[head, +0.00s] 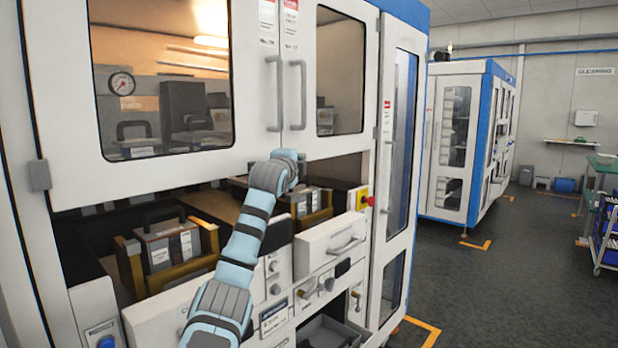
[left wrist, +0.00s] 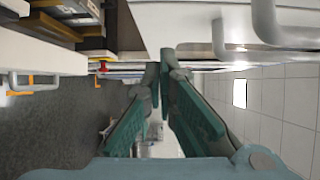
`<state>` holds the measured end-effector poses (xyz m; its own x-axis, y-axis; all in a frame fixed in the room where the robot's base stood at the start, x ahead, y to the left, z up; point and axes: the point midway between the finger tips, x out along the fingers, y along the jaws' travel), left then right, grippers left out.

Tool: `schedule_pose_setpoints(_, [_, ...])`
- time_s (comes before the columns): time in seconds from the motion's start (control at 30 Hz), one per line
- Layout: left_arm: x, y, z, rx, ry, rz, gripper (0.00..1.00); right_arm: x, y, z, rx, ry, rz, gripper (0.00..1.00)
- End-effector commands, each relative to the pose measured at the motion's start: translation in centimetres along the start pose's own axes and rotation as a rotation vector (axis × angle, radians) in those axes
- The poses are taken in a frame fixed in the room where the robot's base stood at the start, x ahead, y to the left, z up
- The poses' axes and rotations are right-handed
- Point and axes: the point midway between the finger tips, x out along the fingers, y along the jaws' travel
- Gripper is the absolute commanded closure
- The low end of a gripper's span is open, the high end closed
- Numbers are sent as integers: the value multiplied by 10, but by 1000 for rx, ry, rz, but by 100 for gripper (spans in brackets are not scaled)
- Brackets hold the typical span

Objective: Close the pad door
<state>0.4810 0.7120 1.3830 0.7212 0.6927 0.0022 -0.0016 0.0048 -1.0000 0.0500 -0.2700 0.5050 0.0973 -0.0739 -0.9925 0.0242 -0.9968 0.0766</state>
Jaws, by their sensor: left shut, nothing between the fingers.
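The white machine's windowed door panels stand above an open bay in the head view. The left panel (head: 200,166) and right panel (head: 355,148) have grey vertical handles (head: 275,93) side by side. I cannot tell which part is the pad door. Below, the dark bay is open and shows two boxes in yellow holders, a left one (head: 168,243) and a right one (head: 306,201). My left arm reaches up to the panels' lower edge; its fingers are hidden in the head view. In the left wrist view my left gripper (left wrist: 161,72) is shut and empty, with a panel handle (left wrist: 222,40) beside it. My right gripper is out of view.
White fronts, one with a handle (head: 342,246), stick out below the bay. A red button (head: 370,201) is at its right. A second machine (head: 452,150) stands farther right. The dark aisle floor (head: 500,270) is clear; a blue-crate cart (head: 607,235) stands at the right edge.

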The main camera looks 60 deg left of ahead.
Motion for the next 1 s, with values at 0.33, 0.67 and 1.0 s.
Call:
schedule_pose_setpoints(0.33, [-51,4,-12,3,0,-2,100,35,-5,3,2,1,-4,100])
schedule_pose_setpoints(0.67, [-90,1,-22,1,-1,1,100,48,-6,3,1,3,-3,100])
schedule_pose_setpoints(1.0, [-90,-5,-24,91,8,-21,100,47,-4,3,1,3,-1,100])
